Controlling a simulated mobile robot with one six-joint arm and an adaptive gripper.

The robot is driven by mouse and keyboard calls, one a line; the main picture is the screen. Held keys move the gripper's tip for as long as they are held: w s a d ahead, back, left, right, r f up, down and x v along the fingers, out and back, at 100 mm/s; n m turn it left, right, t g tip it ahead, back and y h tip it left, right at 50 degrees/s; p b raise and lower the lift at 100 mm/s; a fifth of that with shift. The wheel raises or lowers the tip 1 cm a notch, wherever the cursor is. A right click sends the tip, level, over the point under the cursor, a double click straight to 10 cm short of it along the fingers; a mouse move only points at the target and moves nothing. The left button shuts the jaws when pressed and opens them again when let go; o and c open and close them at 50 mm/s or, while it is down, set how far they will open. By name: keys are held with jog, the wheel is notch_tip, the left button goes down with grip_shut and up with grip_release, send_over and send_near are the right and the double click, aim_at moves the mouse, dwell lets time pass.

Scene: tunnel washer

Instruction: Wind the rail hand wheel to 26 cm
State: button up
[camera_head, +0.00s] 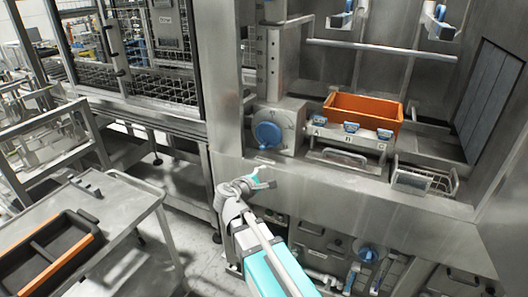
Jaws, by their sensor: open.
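A round blue hand wheel (267,134) sits on the front of a grey metal housing, at the foot of an upright rail (272,65). Marks or holes run down the rail, but I cannot read any scale value. My gripper (268,179) is open and empty, below the blue wheel and apart from it, in front of the washer's steel front. My arm reaches up to it from the bottom of the picture. A second blue round knob (367,254) is low on the machine, to the right.
An orange bin (362,109) stands inside the washer opening, behind several blue-topped parts and a bar handle (338,158). A wire basket (424,180) is to its right. A steel cart (125,205) with a black tray (50,250) stands at the left. Wire-mesh panels (160,85) rise behind.

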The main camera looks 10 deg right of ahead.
aim_at(262, 149)
jog(key=w+a+r+n+t+b, duration=0.1)
jog(key=w+a+r+n+t, duration=0.1)
jog(key=a+n, duration=0.3)
jog(key=shift+w+a+r+t, duration=0.3)
jog(key=shift+w+t, duration=0.3)
jog(key=shift+t, duration=0.3)
jog(key=shift+w+d, duration=0.15)
jog(key=x, duration=1.3)
jog(key=shift+w+d+f, duration=0.1)
jog(key=shift+w+d, duration=0.05)
jog(key=shift+w, duration=0.05)
grip_shut()
